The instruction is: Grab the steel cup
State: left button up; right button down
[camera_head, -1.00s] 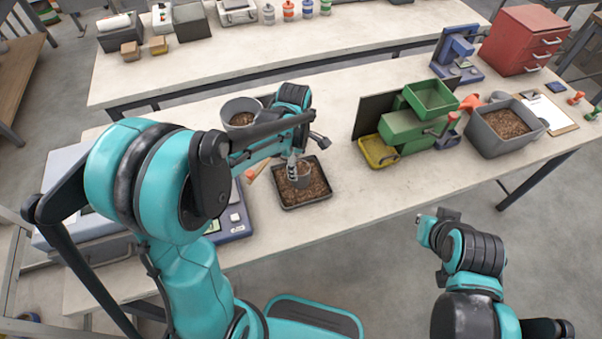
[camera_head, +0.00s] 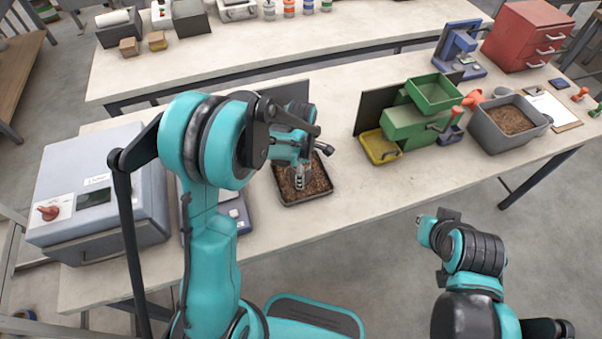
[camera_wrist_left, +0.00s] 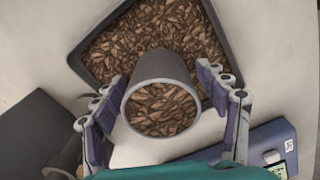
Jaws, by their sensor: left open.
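The steel cup (camera_wrist_left: 161,66) is grey and holds brown pellets. In the left wrist view its mouth faces the camera, and its far end overlaps the dark tray (camera_wrist_left: 76,60) of brown pellets. My left gripper (camera_wrist_left: 160,84) is open, with one finger on each side of the cup. I cannot tell whether the fingers touch it. In the head view my left gripper (camera_head: 300,177) is over the pellet tray (camera_head: 290,202), and the arm hides much of this spot.
A grey machine (camera_head: 100,190) stands on the bench at left. A blue-grey scale (camera_wrist_left: 262,147) lies close beside the tray. The green bagger (camera_head: 410,128), yellow pan (camera_head: 378,150) and grey pellet bin (camera_head: 508,124) stand to the right. Bench surface right of the tray is clear.

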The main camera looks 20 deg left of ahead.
pick_arm(q)
jog(key=shift+r, duration=0.1)
jog(key=c, duration=1.4)
jog(key=shift+r, duration=0.1)
